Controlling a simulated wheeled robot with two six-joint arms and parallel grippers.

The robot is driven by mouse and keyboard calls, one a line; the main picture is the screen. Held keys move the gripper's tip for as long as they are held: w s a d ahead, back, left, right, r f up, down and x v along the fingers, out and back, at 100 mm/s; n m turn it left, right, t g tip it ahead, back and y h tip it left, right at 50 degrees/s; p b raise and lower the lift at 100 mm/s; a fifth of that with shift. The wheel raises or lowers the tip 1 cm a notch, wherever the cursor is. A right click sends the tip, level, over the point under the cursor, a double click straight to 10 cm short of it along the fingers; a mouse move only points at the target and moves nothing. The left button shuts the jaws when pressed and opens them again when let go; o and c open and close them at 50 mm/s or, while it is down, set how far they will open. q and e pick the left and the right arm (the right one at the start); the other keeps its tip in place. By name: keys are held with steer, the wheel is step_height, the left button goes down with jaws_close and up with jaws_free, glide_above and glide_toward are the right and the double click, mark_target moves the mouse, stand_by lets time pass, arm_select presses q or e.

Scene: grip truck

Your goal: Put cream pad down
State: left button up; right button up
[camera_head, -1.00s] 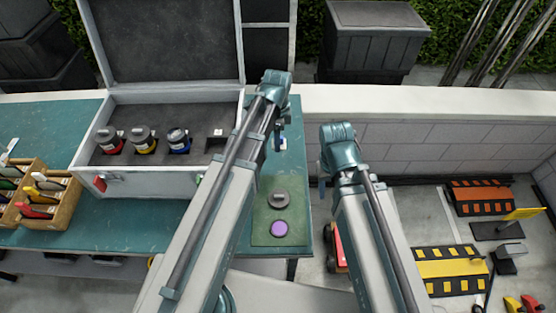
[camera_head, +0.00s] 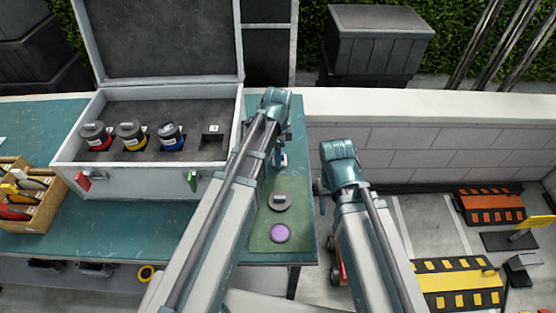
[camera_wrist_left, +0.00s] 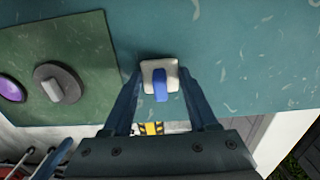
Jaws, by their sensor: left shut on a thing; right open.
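The cream pad (camera_wrist_left: 151,66) is a small rounded square with a blue grip (camera_wrist_left: 160,88) on it. My left gripper (camera_wrist_left: 160,80) is shut on it, a finger on either side, in the left wrist view. The pad is seen over the teal bench top (camera_wrist_left: 240,50), beside the green mat (camera_wrist_left: 100,60); I cannot tell whether it touches the bench. In the head view the left arm mostly hides the pad. My right gripper (camera_head: 322,188) is open at the right of the bench, its fingers mostly hidden by its arm.
The green mat holds a dark grey knobbed disc (camera_head: 279,201) and a purple disc (camera_head: 280,233). An open case (camera_head: 140,181) with several capped canisters stands to the left, near a wooden rack (camera_head: 40,212). A yellow-and-black ramp (camera_head: 455,283) lies on the floor at right.

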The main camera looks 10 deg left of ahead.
arm_select(q)
steer(key=shift+f, duration=0.1)
steer(key=shift+f, duration=0.1)
steer(key=o, duration=0.8)
steer(key=shift+f, duration=0.1)
steer(key=shift+c, duration=0.2)
steer(key=o, duration=0.4)
steer(key=shift+o, duration=0.2)
step_height(320, 180, up, 13)
steer(key=p, duration=1.2)
steer(key=s+d+n, duration=0.3)
steer(key=s+n, duration=0.3)
steer(key=s, duration=0.2)
steer(key=s+d+n+y, duration=0.1)
steer(key=s+d+n, duration=0.2)
steer(key=s+n, duration=0.3)
steer(key=shift+s+d+f, duration=0.2)
steer(key=shift+s, duration=0.65)
